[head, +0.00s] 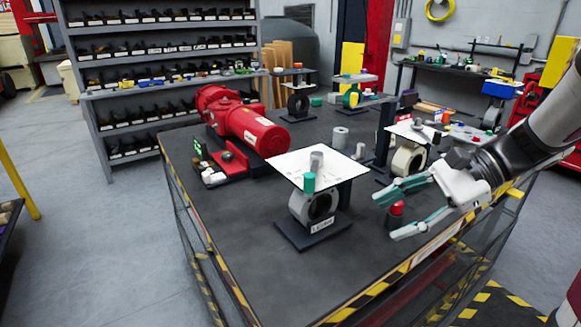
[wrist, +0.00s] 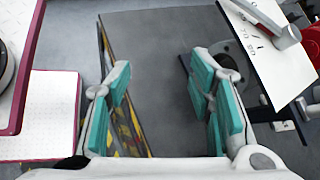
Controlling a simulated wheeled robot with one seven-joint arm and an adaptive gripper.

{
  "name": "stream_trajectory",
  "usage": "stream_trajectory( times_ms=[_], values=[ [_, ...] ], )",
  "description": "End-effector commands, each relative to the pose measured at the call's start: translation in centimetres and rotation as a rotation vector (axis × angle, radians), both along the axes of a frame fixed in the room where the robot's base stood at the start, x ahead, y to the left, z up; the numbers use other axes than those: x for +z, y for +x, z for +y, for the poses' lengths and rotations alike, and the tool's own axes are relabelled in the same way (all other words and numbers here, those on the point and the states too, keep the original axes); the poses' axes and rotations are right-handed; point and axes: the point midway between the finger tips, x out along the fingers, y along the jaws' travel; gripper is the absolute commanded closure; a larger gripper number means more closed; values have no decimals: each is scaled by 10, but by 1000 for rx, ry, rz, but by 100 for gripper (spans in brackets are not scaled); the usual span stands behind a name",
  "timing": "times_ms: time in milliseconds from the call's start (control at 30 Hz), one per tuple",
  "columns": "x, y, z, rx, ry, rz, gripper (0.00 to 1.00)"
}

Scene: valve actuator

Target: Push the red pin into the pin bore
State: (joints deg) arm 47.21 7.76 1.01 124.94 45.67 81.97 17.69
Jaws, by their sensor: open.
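A small red-topped piece (head: 397,208), which looks like the red pin, stands upright in a short dark holder (head: 393,222) near the table's right edge. My gripper (head: 386,216) is open and empty, with its green-padded fingers pointing left. In the head view the red piece shows between the fingers, but I cannot tell how far apart they are in depth. In the wrist view the open gripper (wrist: 160,85) has only dark surface between its fingers, and no red pin shows. I cannot make out the pin bore for certain.
A valve body (head: 315,205) under a white plate (head: 290,168) stands left of my gripper. A second plated valve (head: 408,160) is close behind it. A large red actuator (head: 245,125) lies at the back left. The front left of the dark table (head: 240,235) is clear.

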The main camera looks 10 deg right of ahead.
Motion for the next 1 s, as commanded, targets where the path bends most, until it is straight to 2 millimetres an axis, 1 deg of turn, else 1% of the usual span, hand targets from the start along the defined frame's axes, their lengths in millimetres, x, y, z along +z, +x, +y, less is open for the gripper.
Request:
stream_trajectory(
  times_ms=[33,67,100,167,200,300,400,500,600,667,1000],
  values=[
    [-25,17,-23,-96,98,21,52],
    [-33,24,-36,-149,154,27,52],
    [-43,32,-54,-217,230,33,52],
    [-58,41,-81,-316,340,33,52],
    [-68,46,-100,-377,409,30,52],
    [-89,50,-143,-508,558,10,52],
    [-105,49,-176,-601,666,-15,52],
    [-114,46,-198,-657,732,-35,52],
    [-117,46,-205,-681,762,-44,52],
    [-118,50,-203,-683,767,-46,52],
    [-117,97,-165,-681,765,-45,52]
  ],
)
